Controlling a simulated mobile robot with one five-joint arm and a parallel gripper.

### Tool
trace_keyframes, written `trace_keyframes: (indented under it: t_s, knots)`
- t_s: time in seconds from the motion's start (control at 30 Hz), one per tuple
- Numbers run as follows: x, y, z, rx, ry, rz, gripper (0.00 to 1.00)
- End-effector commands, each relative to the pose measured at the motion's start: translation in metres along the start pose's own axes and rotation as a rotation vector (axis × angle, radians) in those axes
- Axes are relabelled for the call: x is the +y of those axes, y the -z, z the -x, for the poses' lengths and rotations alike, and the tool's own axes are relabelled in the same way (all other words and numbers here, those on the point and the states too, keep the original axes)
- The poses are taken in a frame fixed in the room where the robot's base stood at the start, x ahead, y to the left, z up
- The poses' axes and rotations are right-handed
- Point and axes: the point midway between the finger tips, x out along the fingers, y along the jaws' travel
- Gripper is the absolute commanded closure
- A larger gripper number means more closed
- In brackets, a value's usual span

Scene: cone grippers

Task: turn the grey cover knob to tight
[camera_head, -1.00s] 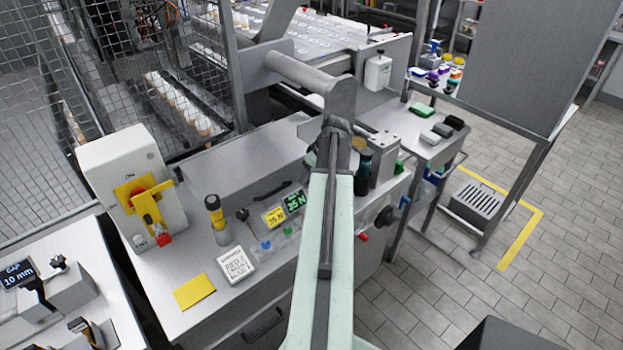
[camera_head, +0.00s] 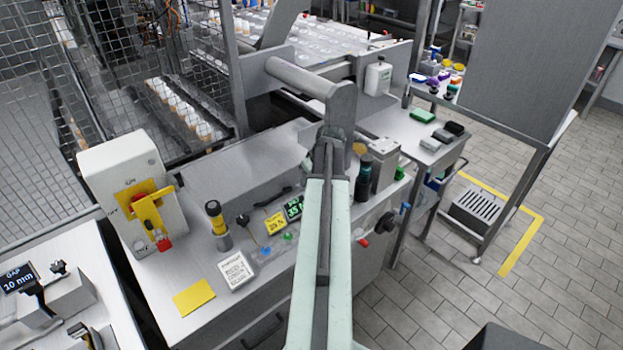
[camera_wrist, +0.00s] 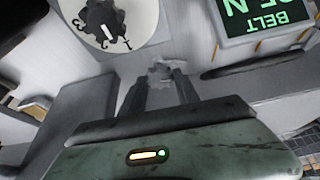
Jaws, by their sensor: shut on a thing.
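The grey cover knob (camera_wrist: 160,70) shows in the wrist view as a small lobed grey knob against a pale panel. My gripper (camera_wrist: 161,82) has one dark finger on each side of it and is shut on it. The fingers hide the knob's sides, and I cannot read any tight mark or tell its angle. In the head view my own forearm hides the knob and my gripper.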

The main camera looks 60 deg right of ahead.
Motion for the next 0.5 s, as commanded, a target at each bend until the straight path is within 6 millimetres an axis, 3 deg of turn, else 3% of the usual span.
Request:
trace_keyframes:
  t_s: [0.5]
  knots:
    - [-0.0042,-0.0004,-0.0002,-0.003,-0.189,-0.446,1.00]
